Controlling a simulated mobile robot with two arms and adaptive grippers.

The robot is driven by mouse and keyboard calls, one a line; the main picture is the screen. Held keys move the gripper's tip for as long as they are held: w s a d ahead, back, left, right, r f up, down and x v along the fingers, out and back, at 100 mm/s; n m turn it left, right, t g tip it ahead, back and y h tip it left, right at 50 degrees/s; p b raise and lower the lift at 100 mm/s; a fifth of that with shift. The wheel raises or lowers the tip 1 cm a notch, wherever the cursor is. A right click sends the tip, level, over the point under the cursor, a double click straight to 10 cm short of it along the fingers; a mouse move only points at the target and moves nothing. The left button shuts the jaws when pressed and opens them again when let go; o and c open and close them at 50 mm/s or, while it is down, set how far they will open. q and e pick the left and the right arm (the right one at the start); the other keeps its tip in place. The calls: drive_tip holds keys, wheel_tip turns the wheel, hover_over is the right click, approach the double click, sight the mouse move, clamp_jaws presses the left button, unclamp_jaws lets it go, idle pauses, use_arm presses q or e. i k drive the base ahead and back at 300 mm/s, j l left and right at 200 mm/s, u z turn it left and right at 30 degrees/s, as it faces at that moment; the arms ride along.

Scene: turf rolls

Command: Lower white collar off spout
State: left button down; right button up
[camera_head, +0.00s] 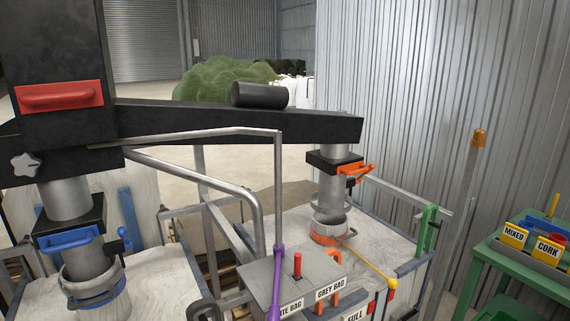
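Two grey spouts hang from a black overhead duct. The left spout (66,198) has a blue-handled slide (68,240). Around its lower end sits a pale grey collar (90,272) with a blue ring (95,302), above a whitish bag (150,285). The right spout (327,190) has an orange-handled slide (355,172). Its pale collar (329,222) with an orange ring (327,236) sits at its lower end, over another whitish bag (372,240). I cannot tell by colour which collar is the white one. Neither gripper is in view.
A grey control box (290,280) with a red lever (297,266) stands between the bags, labelled for white and grey bags. A purple-gripped rod (277,272) rises beside it. Metal rails frame the bags. A green table (525,265) with signs and bins stands right.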

sight(115, 304)
drive_tip(key=u, duration=1.3)
